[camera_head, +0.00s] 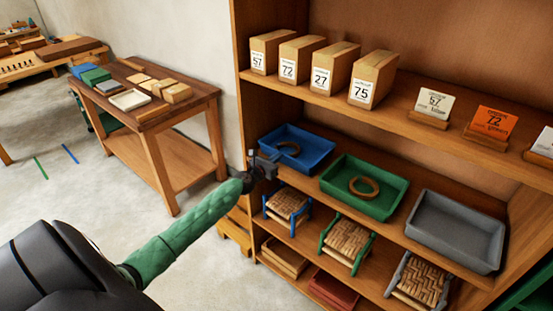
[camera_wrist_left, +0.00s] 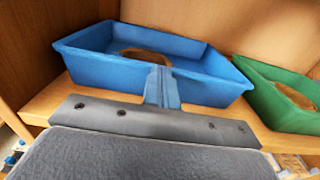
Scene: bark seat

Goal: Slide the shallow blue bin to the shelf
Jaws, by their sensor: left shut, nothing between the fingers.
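The shallow blue bin (camera_head: 308,147) sits on the middle board of the wooden shelf (camera_head: 402,239), at its left end. A brown ring (camera_head: 288,148) lies in it. In the left wrist view the blue bin (camera_wrist_left: 190,78) fills the middle, with part of the ring (camera_wrist_left: 140,56) showing behind its front wall. My left gripper (camera_head: 272,160) is shut and empty at the bin's front left side. In the left wrist view its fingers (camera_wrist_left: 162,88) overlap the bin's front wall; I cannot tell whether they touch it. My right gripper is not in view.
A green bin (camera_head: 391,197) with a brown ring stands just right of the blue bin, then a grey bin (camera_head: 455,232). Boxes (camera_head: 372,80) stand on the board above, small stools (camera_head: 347,240) below. A wooden table (camera_head: 150,122) stands left.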

